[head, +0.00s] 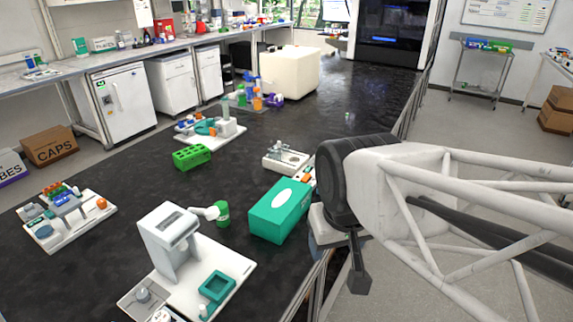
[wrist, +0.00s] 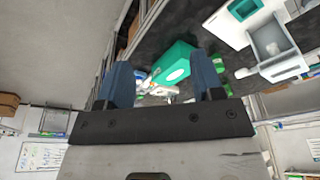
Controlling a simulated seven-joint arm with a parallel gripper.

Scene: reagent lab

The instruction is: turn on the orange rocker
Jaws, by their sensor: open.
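My gripper (wrist: 163,78) shows in the wrist view with its two blue fingers spread apart and nothing between them. In the head view my gripper (head: 337,250) hangs at the bench's right edge, beside the teal tissue box. I cannot make out an orange rocker for certain. A small orange patch (head: 309,176) shows on a pale item behind the tissue box, partly hidden by the box and my arm. An orange round part (head: 101,203) sits on the left white device. Whether either is the rocker, I cannot tell.
The teal tissue box (head: 280,208) stands close to my gripper; it also shows in the wrist view (wrist: 176,62). A white dispenser-like device (head: 168,243), a green rack (head: 192,157) and a small scale-like device (head: 285,158) stand on the black bench (head: 120,180). The bench middle is mostly clear.

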